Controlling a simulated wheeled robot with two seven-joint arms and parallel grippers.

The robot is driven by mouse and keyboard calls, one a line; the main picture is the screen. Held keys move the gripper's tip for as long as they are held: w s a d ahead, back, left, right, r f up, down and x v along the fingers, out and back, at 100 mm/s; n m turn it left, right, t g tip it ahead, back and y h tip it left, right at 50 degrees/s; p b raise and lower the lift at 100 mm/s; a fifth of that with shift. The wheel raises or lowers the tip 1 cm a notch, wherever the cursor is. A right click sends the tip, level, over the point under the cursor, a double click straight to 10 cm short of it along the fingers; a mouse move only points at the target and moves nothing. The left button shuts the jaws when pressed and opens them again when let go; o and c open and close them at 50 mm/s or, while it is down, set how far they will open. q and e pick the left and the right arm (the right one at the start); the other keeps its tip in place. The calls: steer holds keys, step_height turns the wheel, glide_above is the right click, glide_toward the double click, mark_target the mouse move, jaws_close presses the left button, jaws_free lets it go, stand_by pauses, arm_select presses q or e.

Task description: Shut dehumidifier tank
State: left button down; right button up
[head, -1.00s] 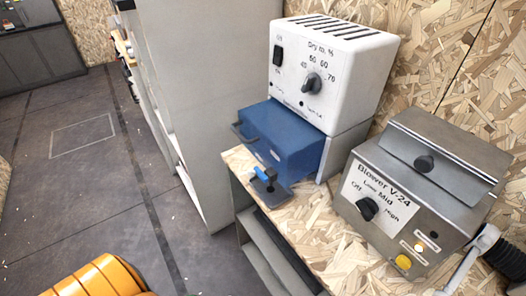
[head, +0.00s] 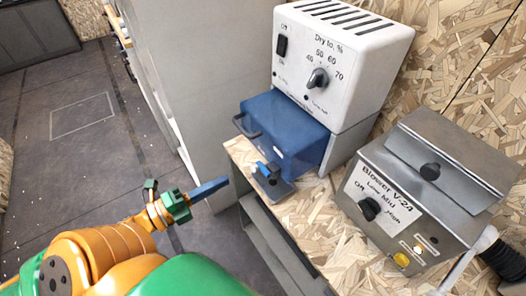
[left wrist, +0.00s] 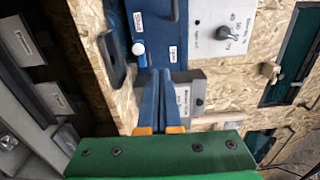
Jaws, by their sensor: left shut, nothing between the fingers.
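The white dehumidifier (head: 342,60) stands on a chipboard-topped bench. Its blue tank (head: 285,128) is pulled out of the front, with a dark handle (head: 246,126) on its front face. My left gripper (head: 225,181) is shut and empty, in front of the bench edge and apart from the tank in the head view. My right gripper is not in view.
A grey blower box (head: 425,185) stands to the right. A tall grey cabinet (head: 205,90) rises behind left. The floor (head: 75,160) at left is open.

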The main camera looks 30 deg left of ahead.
mark_target(273, 155)
arm_select(q)
steer(key=p+x, duration=0.1)
steer(key=x, duration=1.2)
steer(key=shift+f, duration=0.1)
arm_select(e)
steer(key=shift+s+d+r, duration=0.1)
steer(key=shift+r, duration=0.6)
arm_select(q)
steer(key=shift+w, duration=0.15)
